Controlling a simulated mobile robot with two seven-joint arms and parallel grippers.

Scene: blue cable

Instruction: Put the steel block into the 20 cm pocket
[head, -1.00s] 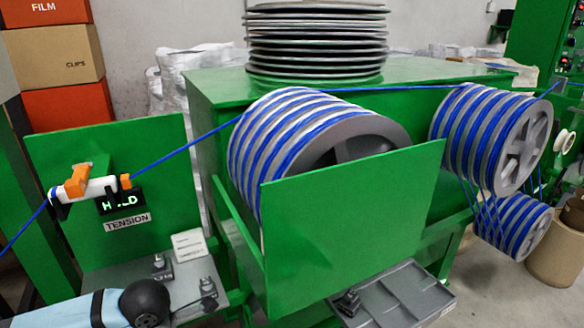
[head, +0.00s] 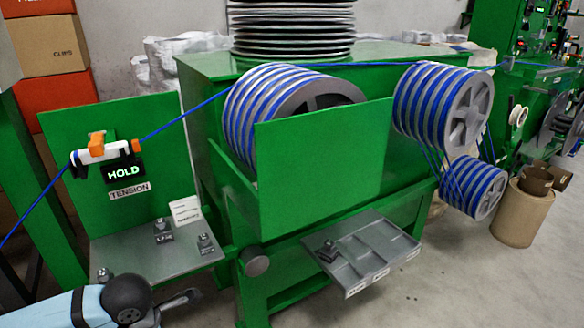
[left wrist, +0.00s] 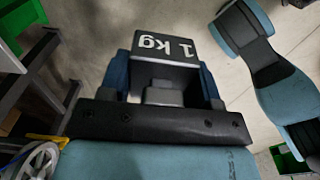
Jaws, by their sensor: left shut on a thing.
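A block (left wrist: 167,45) with a dark face marked "1 kg" sits between the fingers of my left gripper (left wrist: 165,80) in the left wrist view. The gripper is shut on it. In the head view my left gripper (head: 178,301) is at the lower left, below the steel shelf; the block is hard to make out there. The grey pocket tray (head: 375,250) is to the right of the gripper, fixed to the green frame. Its front edge carries small white labels, too small to read. A dark block with a knob (head: 326,251) sits at its left end.
The steel shelf (head: 140,255) holds several knobbed weights and a white card (head: 185,211). A HOLD display (head: 124,172) hangs above it. A green guard panel (head: 320,155) stands behind the tray, before the cable drums. A round dark knob (head: 257,262) lies between shelf and tray.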

